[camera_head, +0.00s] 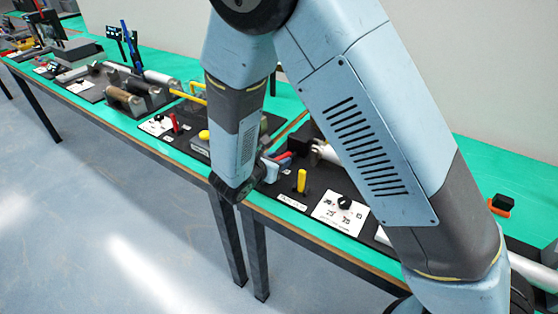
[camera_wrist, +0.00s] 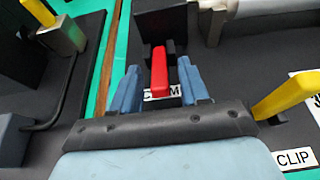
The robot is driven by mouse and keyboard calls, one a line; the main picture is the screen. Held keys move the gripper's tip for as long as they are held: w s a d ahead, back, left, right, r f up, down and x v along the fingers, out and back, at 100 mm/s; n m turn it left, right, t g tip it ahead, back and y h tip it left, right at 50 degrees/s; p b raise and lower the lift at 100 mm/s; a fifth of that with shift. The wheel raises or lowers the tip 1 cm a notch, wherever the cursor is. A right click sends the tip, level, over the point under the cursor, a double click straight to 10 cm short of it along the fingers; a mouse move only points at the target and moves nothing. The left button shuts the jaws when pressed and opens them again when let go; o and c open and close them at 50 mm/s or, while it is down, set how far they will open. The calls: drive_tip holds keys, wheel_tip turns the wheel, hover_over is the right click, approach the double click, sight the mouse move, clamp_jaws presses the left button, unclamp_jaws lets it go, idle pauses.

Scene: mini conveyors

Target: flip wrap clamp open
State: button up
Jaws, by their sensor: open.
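The wrap clamp shows as a red lever (camera_wrist: 158,72) in a dark bracket, with a partly hidden white label (camera_wrist: 150,95) at its foot. In the wrist view my gripper (camera_wrist: 158,68) is open, with one blue finger on each side of the red lever. A gap shows on both sides, and I see no contact. In the head view my gripper (camera_head: 274,166) is low over the bench beside the red lever (camera_head: 284,155), which is small and partly hidden there.
A yellow handle (camera_wrist: 288,97) stands close on the right, by the CLIP label (camera_wrist: 294,158). Another yellow handle (camera_wrist: 39,11) is at upper left. A white panel with a black knob (camera_head: 344,203) lies right of my gripper. More fixtures line the green bench (camera_head: 283,211).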

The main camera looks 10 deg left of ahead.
clamp_jaws()
idle(0.3)
